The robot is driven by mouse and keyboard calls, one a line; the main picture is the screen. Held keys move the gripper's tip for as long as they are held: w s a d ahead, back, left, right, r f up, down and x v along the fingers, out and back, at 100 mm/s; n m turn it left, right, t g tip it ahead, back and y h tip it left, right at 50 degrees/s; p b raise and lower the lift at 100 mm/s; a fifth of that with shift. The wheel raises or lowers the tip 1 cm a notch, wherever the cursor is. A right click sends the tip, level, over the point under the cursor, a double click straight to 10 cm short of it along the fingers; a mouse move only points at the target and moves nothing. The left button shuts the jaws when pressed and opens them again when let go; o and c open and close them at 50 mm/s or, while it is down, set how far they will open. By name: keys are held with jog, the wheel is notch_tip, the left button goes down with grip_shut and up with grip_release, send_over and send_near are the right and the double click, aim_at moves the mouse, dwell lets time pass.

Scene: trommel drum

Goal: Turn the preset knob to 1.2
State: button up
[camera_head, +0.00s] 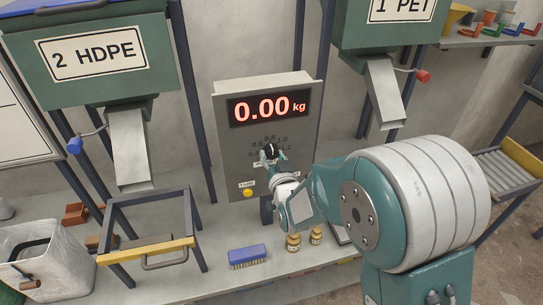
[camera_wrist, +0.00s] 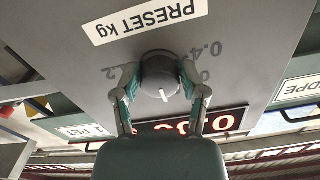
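The round grey preset knob (camera_wrist: 160,75) sits on the grey panel (camera_head: 231,150) under the red display (camera_head: 268,107), which reads 0.00 kg. In the wrist view the panel is upside down. The knob's white mark points toward the display, around the 0.8 side of the dial; its exact reading is unclear. The 0.4 figure shows beside the knob, and part of another figure ending in 2 shows opposite. My gripper (camera_wrist: 160,82) has one finger on each side of the knob, seemingly touching it. My gripper (camera_head: 272,156) hides the lower dial in the head view.
A yellow button (camera_head: 248,193) is low on the panel. Chutes of the 2 HDPE (camera_head: 129,148) and 1 PET (camera_head: 384,92) hoppers flank the panel.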

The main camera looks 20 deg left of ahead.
jog(key=shift+c, duration=1.4)
jog(key=shift+m, duration=0.3)
jog(key=m, duration=0.4)
jog(key=shift+r+m, duration=0.1)
jog(key=shift+m, duration=0.2)
jog(key=m, duration=0.9)
jog(key=shift+m, duration=0.4)
jog(key=shift+s+d+m, duration=0.1)
jog(key=shift+m, duration=2.5)
